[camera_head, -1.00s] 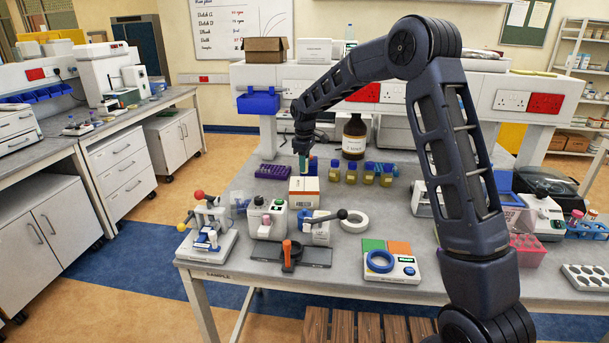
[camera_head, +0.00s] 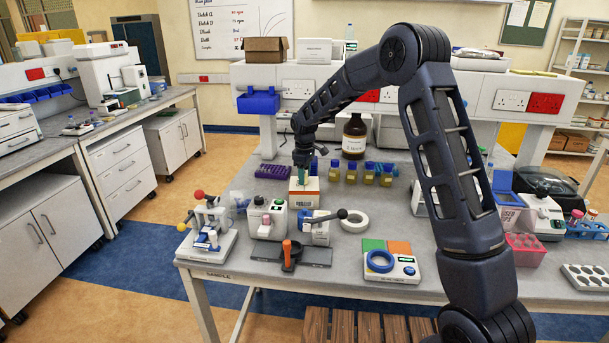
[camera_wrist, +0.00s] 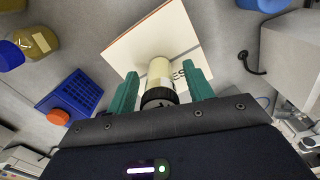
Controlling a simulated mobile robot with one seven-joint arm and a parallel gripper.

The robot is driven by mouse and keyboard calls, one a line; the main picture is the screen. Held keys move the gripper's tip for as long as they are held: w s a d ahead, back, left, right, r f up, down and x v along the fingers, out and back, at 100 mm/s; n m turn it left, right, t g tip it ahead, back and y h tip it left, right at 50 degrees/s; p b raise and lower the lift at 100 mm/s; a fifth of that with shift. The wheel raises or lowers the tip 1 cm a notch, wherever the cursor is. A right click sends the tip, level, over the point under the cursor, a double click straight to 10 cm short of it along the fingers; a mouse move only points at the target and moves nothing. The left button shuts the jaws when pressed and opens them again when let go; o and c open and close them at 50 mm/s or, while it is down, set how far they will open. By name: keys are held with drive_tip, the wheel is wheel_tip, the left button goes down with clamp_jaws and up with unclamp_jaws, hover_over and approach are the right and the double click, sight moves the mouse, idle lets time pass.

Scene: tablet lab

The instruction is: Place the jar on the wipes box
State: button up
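The jar (camera_wrist: 160,74) has a cream body and a dark ribbed cap. In the wrist view its cap is nearest me and its body points toward the white top of the wipes box (camera_wrist: 135,49). It seems to stand on that top, but its lower contact is hard to judge. My gripper (camera_wrist: 162,76) has its green fingers on either side of the jar, with narrow gaps showing on both sides. In the head view my gripper (camera_head: 302,179) is low over the wipes box (camera_head: 304,199), which is white with an orange band; the jar is not distinct there.
A purple rack (camera_head: 271,172) lies left behind the box, and several yellow-liquid bottles (camera_head: 351,174) stand to its right. A brown bottle (camera_head: 354,138) is behind.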

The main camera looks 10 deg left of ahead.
wheel_tip(320, 180, up, 12)
drive_tip(key=shift+f, duration=0.2)
drive_tip(key=shift+r, duration=0.35)
drive_tip(key=shift+d, duration=0.1)
